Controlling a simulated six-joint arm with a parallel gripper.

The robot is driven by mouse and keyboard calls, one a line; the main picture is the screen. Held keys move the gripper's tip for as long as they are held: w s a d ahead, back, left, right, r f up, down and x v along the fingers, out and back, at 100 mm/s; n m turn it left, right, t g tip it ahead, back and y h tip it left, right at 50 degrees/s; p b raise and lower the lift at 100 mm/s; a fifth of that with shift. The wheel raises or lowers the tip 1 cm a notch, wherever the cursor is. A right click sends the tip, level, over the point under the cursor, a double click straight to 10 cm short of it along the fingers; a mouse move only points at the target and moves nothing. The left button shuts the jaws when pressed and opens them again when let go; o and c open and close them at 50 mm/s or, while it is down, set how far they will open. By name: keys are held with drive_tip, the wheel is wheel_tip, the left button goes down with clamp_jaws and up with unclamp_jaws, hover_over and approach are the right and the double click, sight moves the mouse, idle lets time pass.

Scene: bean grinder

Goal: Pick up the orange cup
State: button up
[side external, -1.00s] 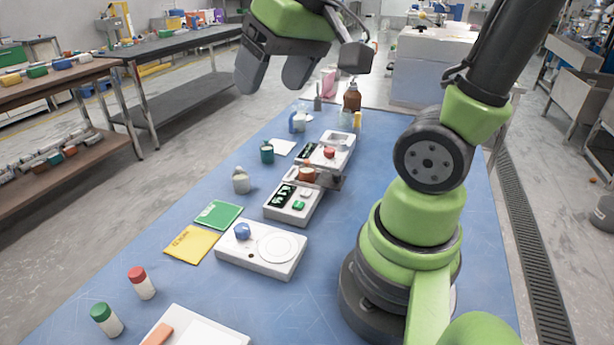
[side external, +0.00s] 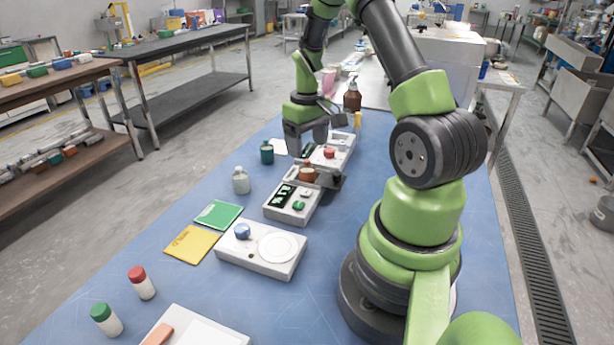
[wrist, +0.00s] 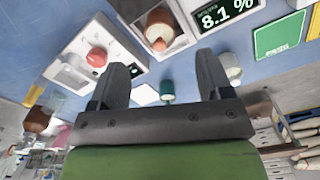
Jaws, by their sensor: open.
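The orange cup (side external: 307,174) sits on a small platform just behind the white display unit (side external: 290,203) in the side external view. In the wrist view the orange cup (wrist: 161,22) is near the top middle, in a light square holder. My gripper (side external: 307,146) is open and empty, above and slightly behind the cup. In the wrist view its two fingers (wrist: 162,65) point up the picture toward the cup, which is beyond the tips and between their lines. I see no contact with it.
A white unit with a red knob (side external: 328,152) stands close behind the cup. A teal bottle (side external: 267,154) and a pale bottle (side external: 241,182) stand to the left. A brown bottle (side external: 352,98) is at the back. The blue tabletop (side external: 215,285) has bare areas in front.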

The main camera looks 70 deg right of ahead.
sight(307, 160)
wheel_tip(307, 160, down, 6)
idle(0.4)
drive_tip(key=shift+c, duration=0.2)
drive_tip(key=c, duration=1.1)
drive_tip(key=shift+w+r, duration=0.1)
drive_tip(key=shift+r, duration=0.05)
